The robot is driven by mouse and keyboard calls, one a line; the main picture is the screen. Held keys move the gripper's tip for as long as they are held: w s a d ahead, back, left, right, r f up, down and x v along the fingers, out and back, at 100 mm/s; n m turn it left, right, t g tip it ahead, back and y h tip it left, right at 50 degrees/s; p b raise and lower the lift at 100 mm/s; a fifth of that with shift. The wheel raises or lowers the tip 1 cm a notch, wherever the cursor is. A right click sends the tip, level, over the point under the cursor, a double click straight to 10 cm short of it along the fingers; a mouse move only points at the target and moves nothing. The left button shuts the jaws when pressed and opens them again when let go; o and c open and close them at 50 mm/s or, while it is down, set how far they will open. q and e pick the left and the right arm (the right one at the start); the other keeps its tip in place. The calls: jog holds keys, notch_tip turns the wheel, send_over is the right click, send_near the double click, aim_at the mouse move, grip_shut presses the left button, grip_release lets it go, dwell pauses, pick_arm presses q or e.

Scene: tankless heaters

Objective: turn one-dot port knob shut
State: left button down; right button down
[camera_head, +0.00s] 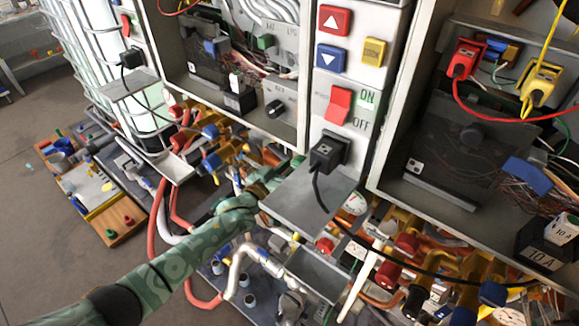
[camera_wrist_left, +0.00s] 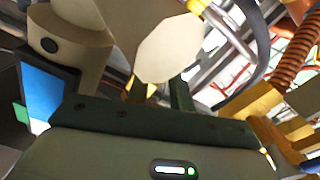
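My left arm comes in from the lower left in the head view. Its gripper (camera_head: 272,182) is among the pipes below the middle heater, partly hidden by a grey metal shelf (camera_head: 312,196). In the left wrist view a pale, many-sided knob-like part (camera_wrist_left: 170,48) is close in front of the gripper (camera_wrist_left: 155,95). A dark finger-like piece stands beside it. I cannot tell whether they touch or how far the fingers are apart. No dot marking is readable, so I cannot tell which knob is the one-dot port knob. My right gripper is not in view.
Red knobs (camera_head: 407,243), a blue knob (camera_head: 492,293) and brass pipes crowd the lower right. A blue part (camera_wrist_left: 48,92) is close at the left wrist view's left. Open floor (camera_head: 35,210) lies at far left.

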pick_arm(q)
jog(key=shift+m, duration=3.3)
jog(key=c, duration=1.2)
grip_release()
jog(key=p+v, duration=0.1)
jog(key=v, duration=1.5)
jog(key=shift+s+p, duration=0.2)
jog(key=shift+p, duration=0.15)
